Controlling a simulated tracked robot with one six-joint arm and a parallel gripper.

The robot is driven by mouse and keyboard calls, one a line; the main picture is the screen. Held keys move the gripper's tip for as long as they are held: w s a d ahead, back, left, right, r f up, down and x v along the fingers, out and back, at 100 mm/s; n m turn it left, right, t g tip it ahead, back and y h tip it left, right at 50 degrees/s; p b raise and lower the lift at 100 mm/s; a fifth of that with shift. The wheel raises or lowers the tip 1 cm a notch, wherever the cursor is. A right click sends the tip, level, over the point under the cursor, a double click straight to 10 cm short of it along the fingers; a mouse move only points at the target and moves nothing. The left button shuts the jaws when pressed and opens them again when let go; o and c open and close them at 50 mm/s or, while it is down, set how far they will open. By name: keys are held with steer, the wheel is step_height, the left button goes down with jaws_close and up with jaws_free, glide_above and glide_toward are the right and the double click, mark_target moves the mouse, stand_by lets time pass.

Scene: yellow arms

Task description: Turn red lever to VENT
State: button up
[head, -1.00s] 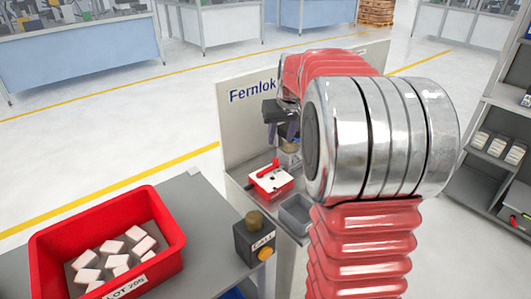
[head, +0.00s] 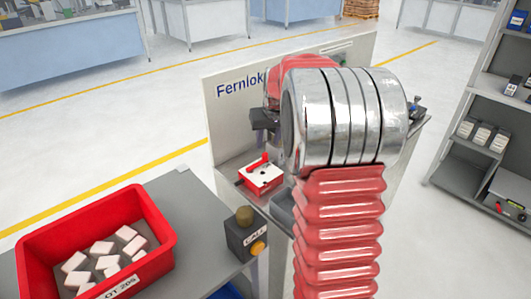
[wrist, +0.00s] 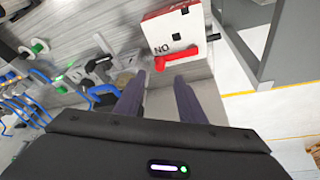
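The red lever (head: 265,158) sits on a white-and-red box (head: 262,177) on the bench in front of the Fernlok panel. In the wrist view the red lever (wrist: 183,56) lies near the box's lower edge, beside the printed letters "NO"; I cannot read a VENT mark. My gripper (wrist: 159,79) is open, its two dark fingers apart with nothing between them. The fingertips point toward the lever and appear just short of it. In the head view my arm hides most of the gripper; only a dark part of it shows above the box.
The Fernlok panel (head: 230,115) stands behind the box. A grey tray (head: 282,207) beside it is partly hidden by my arm. Shelves (head: 470,155) stand at right.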

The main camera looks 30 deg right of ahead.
mark_target(265, 154)
steer(key=x, duration=0.8)
jaws_close()
stand_by(0.4)
